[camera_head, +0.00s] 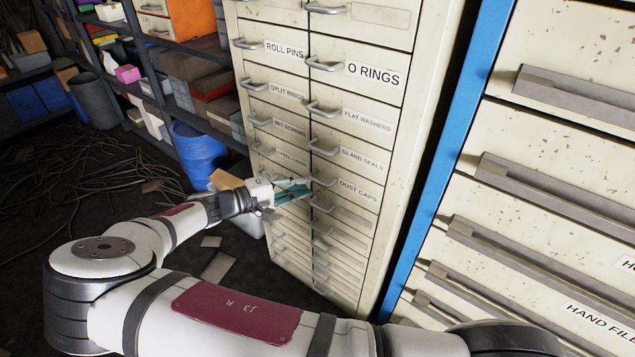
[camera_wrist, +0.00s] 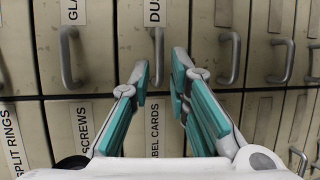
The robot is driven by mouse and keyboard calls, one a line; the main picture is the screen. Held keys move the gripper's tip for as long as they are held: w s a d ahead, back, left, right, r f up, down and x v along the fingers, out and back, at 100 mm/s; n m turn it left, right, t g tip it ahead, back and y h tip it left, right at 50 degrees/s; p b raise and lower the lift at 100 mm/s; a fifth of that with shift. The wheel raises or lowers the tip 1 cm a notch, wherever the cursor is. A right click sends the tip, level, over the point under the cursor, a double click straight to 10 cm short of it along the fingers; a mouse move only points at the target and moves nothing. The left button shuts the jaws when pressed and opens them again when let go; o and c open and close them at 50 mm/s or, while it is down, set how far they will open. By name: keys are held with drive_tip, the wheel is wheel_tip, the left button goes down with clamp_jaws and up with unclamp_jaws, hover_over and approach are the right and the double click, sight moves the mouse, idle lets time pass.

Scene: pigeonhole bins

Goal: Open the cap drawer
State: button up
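The drawer labelled DUST CAPS (camera_head: 358,192) is in the right column of the cream drawer cabinet, below GLAND SEALS. It looks shut, its front level with its neighbours. Its grey bar handle (camera_head: 325,181) is at the left end of its front. My gripper (camera_head: 307,187) is at this handle, its teal-padded fingers pointing at the cabinet. In the wrist view, the fingers (camera_wrist: 160,62) stand apart, one on each side of the handle (camera_wrist: 158,68). The fingers partly hide the handle, and I cannot tell whether they touch it. The label is cut off at the top there.
Similar handles surround it, with GLAND SEALS (camera_head: 362,160) above and LABEL CARDS (camera_head: 291,158) in the left column. A blue-framed cabinet (camera_head: 560,150) stands at the right. Shelves and a blue barrel (camera_head: 199,152) stand at the left. Cables (camera_head: 120,180) litter the floor.

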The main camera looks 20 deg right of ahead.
sight(317, 181)
drive_tip(key=shift+x, duration=2.75)
drive_tip(key=shift+c, duration=0.4)
clamp_jaws()
